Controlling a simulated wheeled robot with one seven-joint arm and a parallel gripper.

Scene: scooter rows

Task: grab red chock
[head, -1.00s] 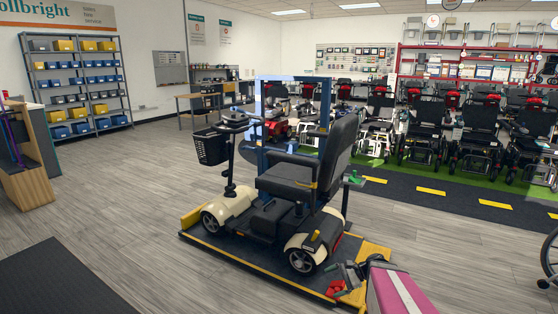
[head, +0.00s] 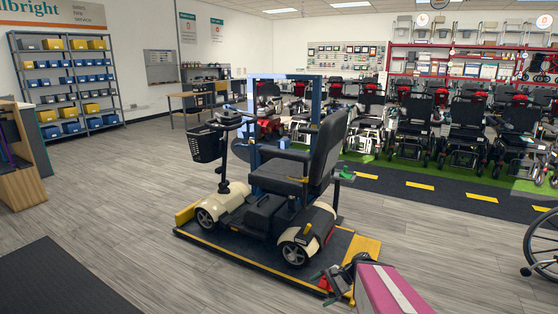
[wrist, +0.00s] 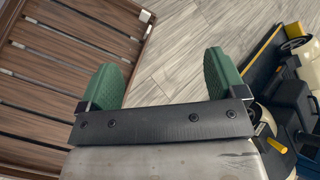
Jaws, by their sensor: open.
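A red chock (head: 324,284) lies at the near right corner of the scooter's platform in the head view. Only a small part shows, with my gripper in front of it. My gripper (wrist: 163,75) has two green pads spread wide apart and nothing between them in the wrist view. In the head view my gripper (head: 322,286) overlaps the platform's near corner; I cannot tell its height above it. No red chock shows in the wrist view.
A cream and black scooter (head: 265,215) stands on a black platform with yellow edges (head: 366,250). A brown slatted wooden piece (wrist: 60,70) fills the left of the wrist view. A wheelchair wheel (head: 541,245) is at the right.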

